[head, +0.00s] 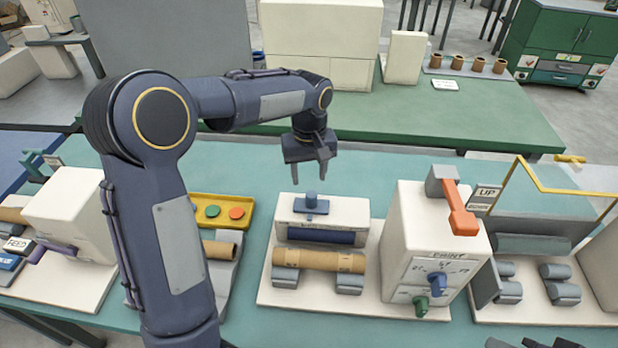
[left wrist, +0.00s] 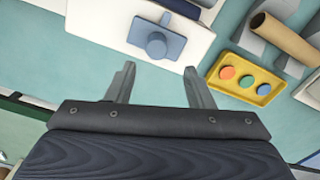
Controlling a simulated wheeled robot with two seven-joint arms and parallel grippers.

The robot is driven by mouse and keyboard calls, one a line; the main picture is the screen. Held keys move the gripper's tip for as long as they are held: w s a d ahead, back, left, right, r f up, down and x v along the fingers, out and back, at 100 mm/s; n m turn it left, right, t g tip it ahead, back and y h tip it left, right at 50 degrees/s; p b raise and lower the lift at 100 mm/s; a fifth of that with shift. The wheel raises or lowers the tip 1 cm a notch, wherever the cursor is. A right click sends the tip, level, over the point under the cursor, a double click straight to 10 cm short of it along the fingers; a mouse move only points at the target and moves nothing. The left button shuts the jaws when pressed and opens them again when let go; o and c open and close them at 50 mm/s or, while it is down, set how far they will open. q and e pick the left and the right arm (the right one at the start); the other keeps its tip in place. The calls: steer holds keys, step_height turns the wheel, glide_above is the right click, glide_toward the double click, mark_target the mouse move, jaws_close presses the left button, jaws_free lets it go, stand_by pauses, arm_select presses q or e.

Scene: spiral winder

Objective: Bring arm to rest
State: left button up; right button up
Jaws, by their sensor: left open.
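My left arm (head: 165,210) comes in from the left in the head view and bends over the teal table. My left gripper (head: 309,178) points down with its jaws apart, above and behind the small white machine with a blue knob (head: 311,200). Nothing is between its fingers. In the left wrist view the open fingers of the left gripper (left wrist: 158,85) show over bare table, with the blue knob (left wrist: 156,45) just beyond them. My right gripper does not show.
A brown tube (head: 318,261) lies on grey rests before the white machine. A dial box (head: 432,250) with a red-orange lever (head: 458,208) stands to the right. A yellow button tray (head: 222,211) is left. The teal table (head: 370,170) behind the machine is clear.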

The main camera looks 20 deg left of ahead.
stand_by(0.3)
arm_select(q)
steer(key=s+a+r+m+t+h, duration=0.1)
steer(key=s+r, duration=0.2)
steer(key=s, duration=0.4)
steer(key=s+a+r+m+t+h, duration=0.1)
steer(key=s+r+m+t, duration=0.15)
steer(key=s, duration=0.55)
steer(key=s+d+f+m+t+h, duration=0.1)
steer(key=s+d+f+t, duration=0.1)
steer(key=s, duration=0.9)
steer(key=shift+s+d+m+h, duration=0.25)
steer(key=shift+d+m+h, duration=0.1)
steer(key=shift+h, duration=0.05)
